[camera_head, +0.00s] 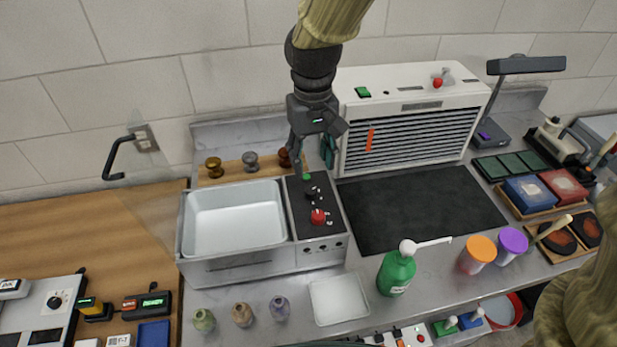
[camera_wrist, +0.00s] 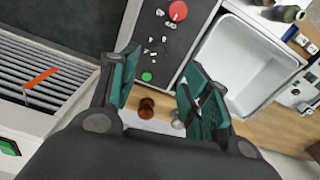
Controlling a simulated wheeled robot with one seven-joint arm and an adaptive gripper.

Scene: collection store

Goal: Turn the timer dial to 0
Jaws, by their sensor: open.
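The basin unit (camera_head: 185,235) has a dark control panel (camera_head: 299,207) on its right side. The panel carries a red knob (camera_head: 318,216), a black knob (camera_head: 312,193) and a green button (camera_head: 307,176). No label tells which knob is the timer dial, and the settings are too small to read. My gripper (camera_head: 312,152) is open and empty, pointing down near the panel's back end. In the wrist view, the green button (camera_wrist: 147,77) shows between the teal fingers (camera_wrist: 160,64), with the red knob (camera_wrist: 178,11) farther off. I see no contact with either knob.
A white louvred unit (camera_head: 415,75) rises close to the right of my gripper. A dark mat (camera_head: 415,205) lies clear. A green pump bottle (camera_head: 396,274) stands in front.

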